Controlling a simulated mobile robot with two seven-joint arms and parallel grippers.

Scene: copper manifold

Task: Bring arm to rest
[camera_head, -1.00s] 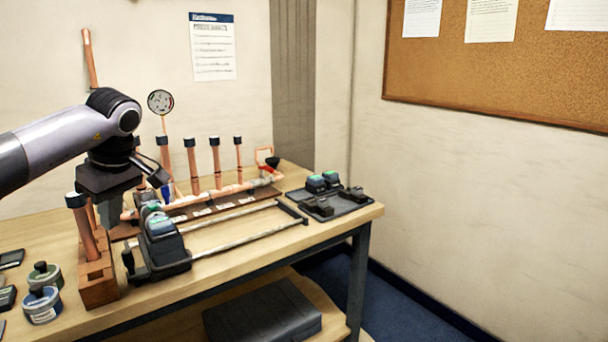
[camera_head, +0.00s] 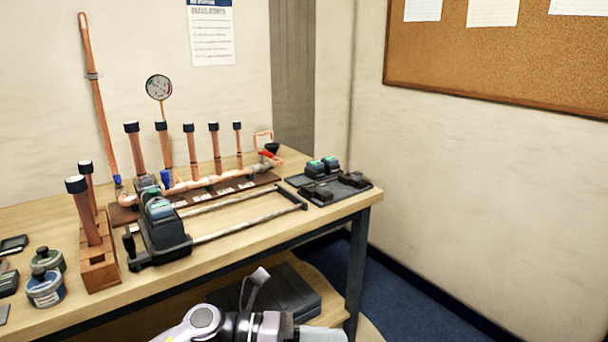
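One of my arms (camera_head: 245,324) shows at the bottom edge, low in front of the table, pointing right. Its gripper fingers cannot be made out, and my other arm is out of view. The copper manifold (camera_head: 205,183) lies on a dark board on the table. Several upright copper stubs with black caps stand along it, and a round gauge (camera_head: 159,87) rises behind them. The leftmost capped stub (camera_head: 135,150) stands upright at the manifold's left end. The arm is apart from all of these.
A wooden block (camera_head: 99,272) holds capped copper pipes at left, near two round tins (camera_head: 45,288). A black-and-green press tool (camera_head: 162,235) lies in front of the manifold. A dark tray (camera_head: 335,190) is at right. A dark case (camera_head: 285,290) sits on the lower shelf.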

